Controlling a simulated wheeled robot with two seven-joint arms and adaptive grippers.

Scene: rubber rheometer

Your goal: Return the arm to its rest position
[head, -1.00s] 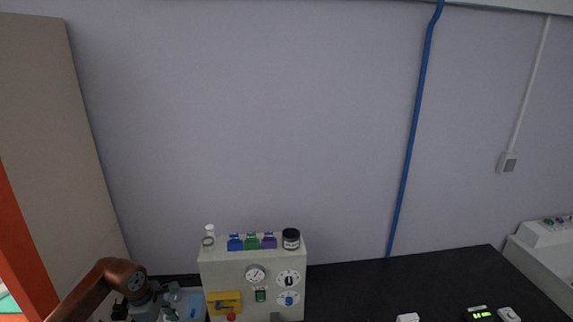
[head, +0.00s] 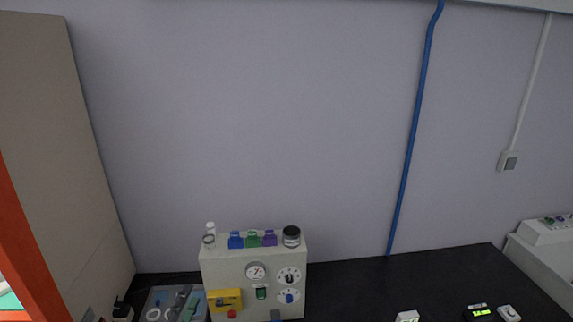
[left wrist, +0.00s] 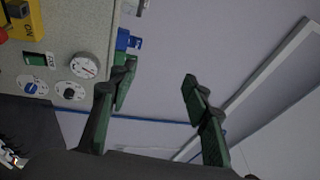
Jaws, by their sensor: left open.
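My left gripper (left wrist: 158,82) shows in the left wrist view, its two dark green-padded fingers spread apart with nothing between them. Behind the fingers is plain wall. The beige instrument box (head: 215,268) stands on the black bench in the head view, with dials, a yellow switch and a red button. It also shows tilted at the upper left of the left wrist view (left wrist: 75,20), beside and behind the left finger. My right gripper is in neither view.
Blue, green and purple small items (head: 252,240), a white-capped bottle (head: 210,236) and a dark-lidded jar (head: 291,236) stand on the box. A grey tray (head: 152,302) with tools lies left of it. The black bench (head: 370,285) is largely clear right of the box.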

